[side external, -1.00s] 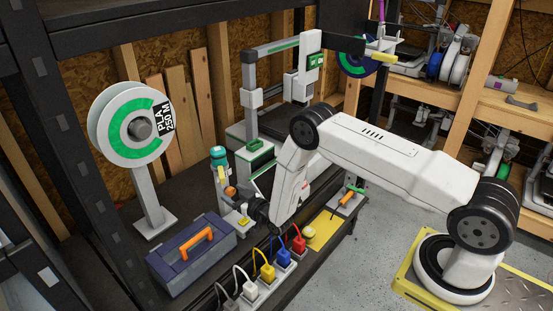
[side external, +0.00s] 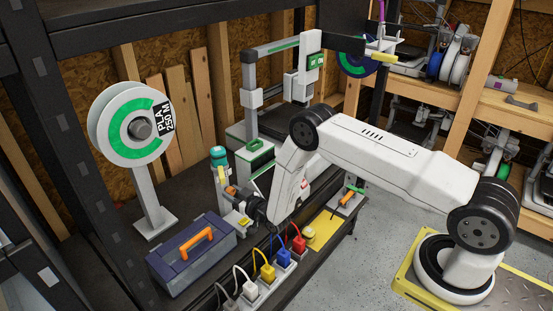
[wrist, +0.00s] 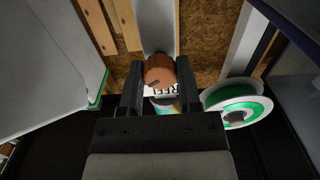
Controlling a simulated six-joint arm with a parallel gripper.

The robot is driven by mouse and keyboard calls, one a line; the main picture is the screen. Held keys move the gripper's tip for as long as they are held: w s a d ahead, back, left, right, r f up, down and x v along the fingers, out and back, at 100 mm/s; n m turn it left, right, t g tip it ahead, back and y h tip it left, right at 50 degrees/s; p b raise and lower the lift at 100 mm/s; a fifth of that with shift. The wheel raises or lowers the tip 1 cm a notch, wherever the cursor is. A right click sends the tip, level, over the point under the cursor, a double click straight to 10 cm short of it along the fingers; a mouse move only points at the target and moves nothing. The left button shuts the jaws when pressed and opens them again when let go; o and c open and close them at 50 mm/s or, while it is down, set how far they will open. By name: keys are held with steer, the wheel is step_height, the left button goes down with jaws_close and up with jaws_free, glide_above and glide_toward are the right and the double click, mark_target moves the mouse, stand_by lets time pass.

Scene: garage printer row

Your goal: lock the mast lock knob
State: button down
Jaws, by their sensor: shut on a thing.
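The mast lock knob is an orange-brown rounded knob (wrist: 158,72), between my two dark fingers in the wrist view. My gripper (wrist: 160,88) is shut on it. A white label with dark letters, partly covered, shows just below the knob. In the side view the knob is a small orange shape (side external: 230,190) on a short light post with a teal top (side external: 218,157). My gripper (side external: 247,204) reaches it from the right, and its fingertips are small and hard to make out there.
A blue toolbox with an orange handle (side external: 192,262) stands left of my gripper. Several coloured plugs (side external: 267,271) with cables line the bench front. A PLA spool on a stand (side external: 130,125) is at the left. A printer frame (side external: 250,110) rises behind.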

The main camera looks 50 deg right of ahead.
steer(key=shift+m, duration=2.1)
steer(key=shift+c, duration=1.4)
jaws_free()
steer(key=shift+s, duration=0.15)
steer(key=s, duration=0.7)
steer(key=shift+s, duration=0.3)
